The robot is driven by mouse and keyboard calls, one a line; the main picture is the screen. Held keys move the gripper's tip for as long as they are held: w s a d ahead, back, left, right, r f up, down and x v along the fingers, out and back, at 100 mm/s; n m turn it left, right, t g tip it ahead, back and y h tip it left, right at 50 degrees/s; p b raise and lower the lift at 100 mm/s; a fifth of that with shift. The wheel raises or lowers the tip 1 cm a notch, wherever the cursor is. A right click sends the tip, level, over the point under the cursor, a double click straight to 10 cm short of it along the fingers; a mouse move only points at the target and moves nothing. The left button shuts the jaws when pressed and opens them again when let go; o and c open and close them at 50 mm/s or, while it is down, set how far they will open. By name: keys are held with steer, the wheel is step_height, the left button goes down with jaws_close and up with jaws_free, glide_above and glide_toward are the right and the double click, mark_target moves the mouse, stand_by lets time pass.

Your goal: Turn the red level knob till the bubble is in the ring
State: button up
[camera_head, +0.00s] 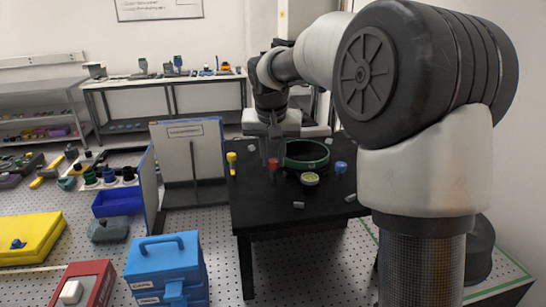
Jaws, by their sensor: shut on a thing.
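The red level knob (273,163) stands on the black table at the left of a round dark-green-rimmed instrument (305,163). My gripper (269,152) reaches down from above and is shut on the red knob; the fingers partly hide it. A small round yellowish-green level (310,179) sits at the front of the instrument. Its bubble and ring are too small to tell apart. A yellow knob (231,158) is at the left and a blue knob (341,167) at the right.
The black table (262,212) has small grey blocks near its front edge. Grey upright panels (190,155) stand left of it. Blue toolboxes (163,265), a red box (84,285) and a yellow case (32,238) are in the left foreground. My arm hides the right side.

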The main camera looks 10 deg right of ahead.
steer(key=o, duration=1)
steer(key=v, duration=1.7)
steer(key=shift+s+r, duration=0.2)
steer(key=s+f+n, duration=0.1)
steer(key=s+f, duration=0.4)
steer(key=s, duration=0.3)
steer(key=s+d+f+n+t, duration=0.1)
steer(key=s+f, duration=0.4)
steer(key=s, duration=0.4)
steer(key=s+f+n+y, duration=0.1)
steer(key=s+f, duration=0.5)
steer(key=s, duration=0.3)
steer(key=shift+s+d+f, duration=0.1)
steer(key=shift+s+d, duration=0.15)
steer(key=shift+d, duration=0.1)
